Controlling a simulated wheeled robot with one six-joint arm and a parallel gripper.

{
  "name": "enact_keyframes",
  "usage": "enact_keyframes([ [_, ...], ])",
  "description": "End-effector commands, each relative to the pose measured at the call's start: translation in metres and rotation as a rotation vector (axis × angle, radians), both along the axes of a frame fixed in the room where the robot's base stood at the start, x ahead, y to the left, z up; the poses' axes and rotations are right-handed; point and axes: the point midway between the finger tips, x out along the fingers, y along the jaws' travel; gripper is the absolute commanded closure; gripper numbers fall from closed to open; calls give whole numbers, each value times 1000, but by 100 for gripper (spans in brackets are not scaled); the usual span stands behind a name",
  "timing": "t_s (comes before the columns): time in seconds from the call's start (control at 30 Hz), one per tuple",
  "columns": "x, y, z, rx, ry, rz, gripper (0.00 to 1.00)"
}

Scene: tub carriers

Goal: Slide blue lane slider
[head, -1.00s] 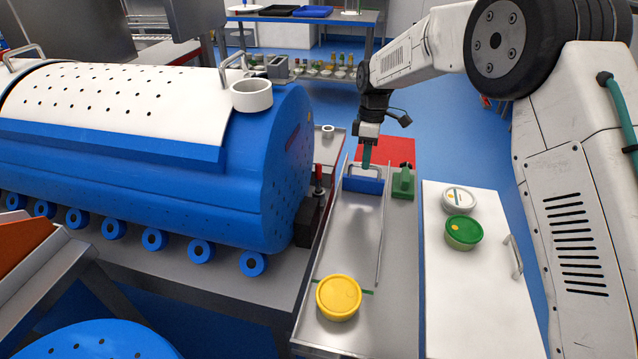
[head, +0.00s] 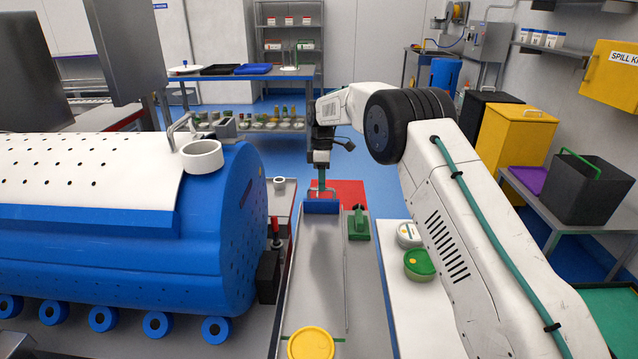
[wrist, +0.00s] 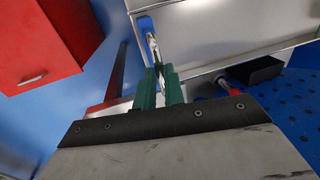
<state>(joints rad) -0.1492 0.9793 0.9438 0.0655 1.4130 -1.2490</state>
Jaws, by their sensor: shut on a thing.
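The blue lane slider (head: 321,207) sits at the far end of the long metal lane (head: 312,275), with a thin metal handle on top. My gripper (head: 321,185) reaches down over it. In the wrist view, the green fingers of my gripper (wrist: 158,87) are closed on the metal handle (wrist: 153,45), and the blue slider (wrist: 146,26) shows just beyond the fingertips. A yellow-lidded tub (head: 311,344) stands at the near end of the lane, well apart from the slider. The slider's underside is hidden.
A green clamp-like block (head: 358,223) stands right of the slider, before a red patch (head: 350,190). A white board (head: 397,290) holds white-lidded (head: 409,234) and green-lidded (head: 419,264) tubs. A large blue drum machine (head: 215,235) flanks the lane's left. The lane between slider and yellow tub is clear.

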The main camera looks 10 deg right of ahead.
Motion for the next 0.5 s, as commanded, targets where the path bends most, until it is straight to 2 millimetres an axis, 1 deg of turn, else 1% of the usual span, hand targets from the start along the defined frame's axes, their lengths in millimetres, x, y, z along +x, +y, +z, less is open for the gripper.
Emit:
enact_keyframes([
  [0.03,5,-3,3,0,-19,-3,100],
  [0.07,5,-3,3,-1,-20,-4,100],
  [0.1,5,-4,3,-1,-20,-4,78],
  [0.13,5,-4,3,0,-19,-4,70],
  [0.17,5,-3,3,0,-18,-4,67],
  [0.4,3,0,2,0,-13,-1,67],
  [0.5,4,0,7,1,-14,-1,67],
])
